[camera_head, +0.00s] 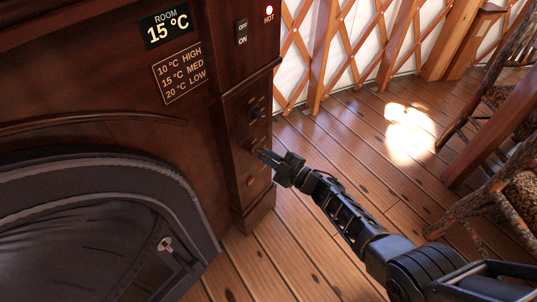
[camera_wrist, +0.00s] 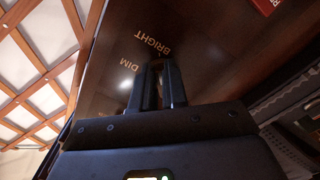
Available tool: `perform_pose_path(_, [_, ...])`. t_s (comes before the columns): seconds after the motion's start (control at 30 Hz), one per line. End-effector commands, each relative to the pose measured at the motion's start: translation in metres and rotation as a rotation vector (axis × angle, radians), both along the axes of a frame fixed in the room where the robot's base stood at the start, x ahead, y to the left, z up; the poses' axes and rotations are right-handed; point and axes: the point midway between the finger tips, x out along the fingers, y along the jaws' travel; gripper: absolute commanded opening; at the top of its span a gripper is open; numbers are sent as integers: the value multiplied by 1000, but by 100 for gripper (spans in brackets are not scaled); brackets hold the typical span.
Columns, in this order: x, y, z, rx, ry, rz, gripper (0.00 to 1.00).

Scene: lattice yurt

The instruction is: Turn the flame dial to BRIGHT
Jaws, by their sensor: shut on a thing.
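The cabinet's narrow side panel (camera_head: 233,120) faces my arm. My gripper (camera_head: 264,155) reaches it at a lower control. In the wrist view my gripper (camera_wrist: 158,72) has its two fingers shut on the flame dial (camera_wrist: 157,87), of which only a little shows between them. The word DIM (camera_wrist: 129,65) lies to the left of the fingertips and the word BRIGHT (camera_wrist: 153,46) lies above them. The fingers hide the dial's mark, so I cannot tell its exact setting. In the head view the dial is mostly hidden behind the fingers.
Above is a dark knob (camera_head: 256,113); below is a red part (camera_head: 250,182). Higher up are an OFF/ON switch (camera_head: 241,33) and a lit HOT lamp (camera_head: 269,11). A display (camera_head: 166,24) reads ROOM 15 °C; a sign (camera_head: 180,72) lists settings.

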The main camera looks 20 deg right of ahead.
Motion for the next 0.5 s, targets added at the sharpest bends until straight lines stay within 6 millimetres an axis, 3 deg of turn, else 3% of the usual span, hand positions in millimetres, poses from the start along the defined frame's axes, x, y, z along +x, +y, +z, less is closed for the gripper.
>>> perform_pose_path(0.5, [-1, 0, -2, 59, 34, -3, 0])
